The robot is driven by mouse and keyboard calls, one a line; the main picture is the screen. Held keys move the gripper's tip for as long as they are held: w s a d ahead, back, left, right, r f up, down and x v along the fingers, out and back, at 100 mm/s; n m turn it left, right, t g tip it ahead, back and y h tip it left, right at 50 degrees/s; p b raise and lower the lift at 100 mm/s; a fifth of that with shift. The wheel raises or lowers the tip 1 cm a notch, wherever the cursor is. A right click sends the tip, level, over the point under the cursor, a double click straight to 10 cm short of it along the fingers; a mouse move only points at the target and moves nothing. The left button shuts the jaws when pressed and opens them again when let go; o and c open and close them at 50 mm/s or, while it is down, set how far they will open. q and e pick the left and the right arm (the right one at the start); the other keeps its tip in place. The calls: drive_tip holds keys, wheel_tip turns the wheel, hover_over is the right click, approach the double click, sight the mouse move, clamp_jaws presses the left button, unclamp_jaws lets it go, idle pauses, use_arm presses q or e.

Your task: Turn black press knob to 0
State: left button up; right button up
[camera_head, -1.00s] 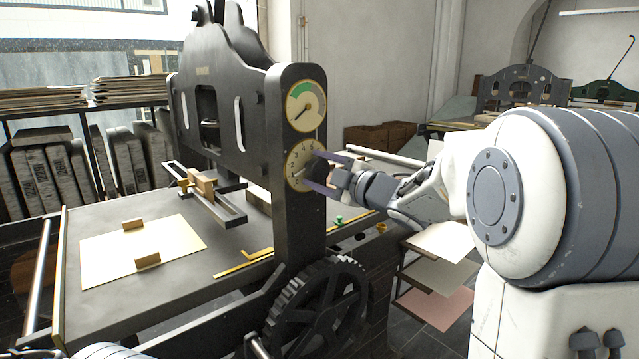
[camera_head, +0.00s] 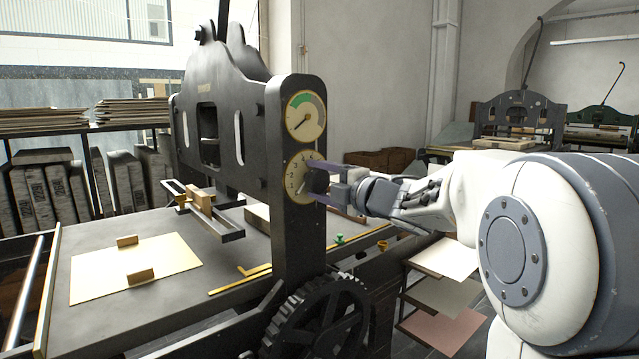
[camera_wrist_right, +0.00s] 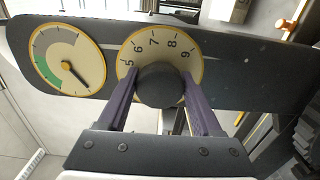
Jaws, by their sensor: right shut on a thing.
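The black press knob (camera_wrist_right: 163,85) sits on a cream numbered dial (camera_wrist_right: 150,42) with a gold rim, on the dark press upright (camera_head: 299,240). In the right wrist view the digits 5 to 9 show along the dial's far edge; the rest of the scale and the knob's pointer are hidden. My right gripper (camera_head: 318,181) reaches the dial from the right in the head view. Its two purple fingers are shut on the knob, one on each side, as the right wrist view (camera_wrist_right: 160,98) shows. My left gripper is not in view.
A gauge (camera_head: 306,115) with a green band sits just above the dial. Below are a large gear wheel (camera_head: 320,318) and the press bed (camera_head: 120,318) with a cream sheet (camera_head: 100,280). Stacked paper shelves (camera_head: 440,290) stand right of the press.

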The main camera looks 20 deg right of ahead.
drive_tip(key=shift+d, duration=0.1)
drive_tip(key=o, duration=1.3)
drive_tip(key=shift+o, duration=0.2)
drive_tip(key=p+v, duration=0.1)
drive_tip(key=v, duration=0.9)
drive_tip(key=shift+s, duration=0.2)
